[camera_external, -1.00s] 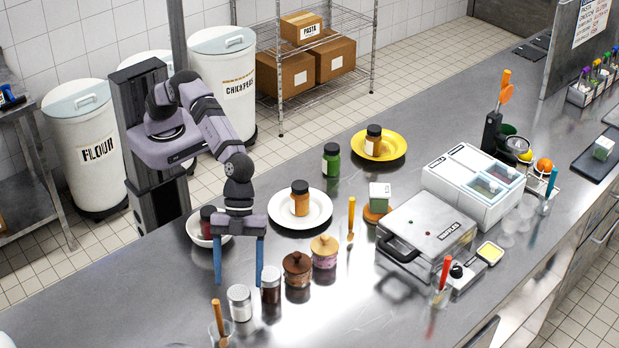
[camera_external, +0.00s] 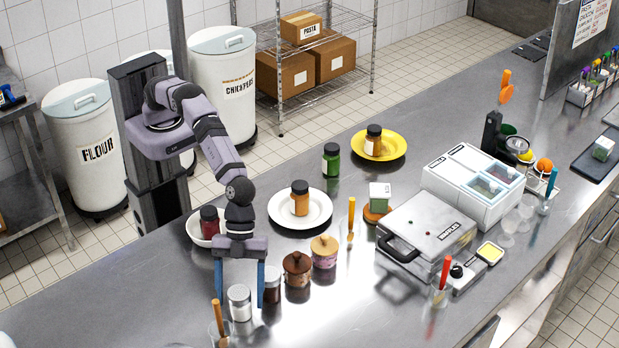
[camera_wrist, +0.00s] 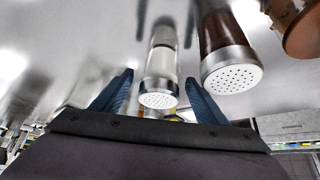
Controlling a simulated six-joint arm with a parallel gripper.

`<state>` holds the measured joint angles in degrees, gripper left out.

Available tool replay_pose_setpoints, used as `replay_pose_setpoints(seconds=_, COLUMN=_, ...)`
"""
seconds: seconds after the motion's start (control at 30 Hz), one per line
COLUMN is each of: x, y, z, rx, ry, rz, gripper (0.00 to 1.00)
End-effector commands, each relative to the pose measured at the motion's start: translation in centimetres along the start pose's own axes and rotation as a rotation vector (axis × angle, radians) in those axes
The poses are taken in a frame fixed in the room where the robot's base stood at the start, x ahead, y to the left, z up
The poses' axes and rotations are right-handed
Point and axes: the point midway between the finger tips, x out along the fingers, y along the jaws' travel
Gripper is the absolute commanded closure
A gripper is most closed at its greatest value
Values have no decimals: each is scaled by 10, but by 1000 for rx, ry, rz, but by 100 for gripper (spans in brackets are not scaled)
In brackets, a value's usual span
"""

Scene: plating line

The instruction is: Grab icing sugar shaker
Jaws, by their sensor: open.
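The icing sugar shaker (camera_external: 240,303) is a clear cylinder with white contents and a metal lid. It stands upright at the near edge of a row of containers. In the wrist view the white shaker (camera_wrist: 161,78) shows its perforated lid between my two blue fingers. My gripper (camera_external: 240,300) is open, with one finger on each side of the shaker in the external view; whether either finger touches it I cannot tell. A dark brown shaker (camera_external: 271,287) stands close beside it, partly hidden by the right finger, and also shows in the wrist view (camera_wrist: 224,50).
A brown lidded jar (camera_external: 297,269) and a pink jar with a tan lid (camera_external: 324,251) continue the row. A cup with an orange-handled tool (camera_external: 218,320) stands nearby at front left. A white plate (camera_external: 283,219) holds an orange jar. The counter at left is clear.

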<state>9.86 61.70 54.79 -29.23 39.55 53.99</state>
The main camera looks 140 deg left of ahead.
Motion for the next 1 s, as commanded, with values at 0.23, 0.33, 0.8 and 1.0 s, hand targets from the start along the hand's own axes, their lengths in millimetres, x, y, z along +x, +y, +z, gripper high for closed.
replay_pose_setpoints(seconds=0.23, x=0, y=0, z=0, rx=0, ry=0, rz=0, gripper=57)
replay_pose_setpoints(seconds=0.33, x=0, y=0, z=0, rx=0, ry=0, rz=0, gripper=80)
replay_pose_setpoints(seconds=0.8, x=-11, y=-1, z=-9, rx=2, ry=5, rz=-2, gripper=81)
replay_pose_setpoints(seconds=1.0, x=-37, y=-1, z=-25, rx=3, ry=6, rz=-3, gripper=81)
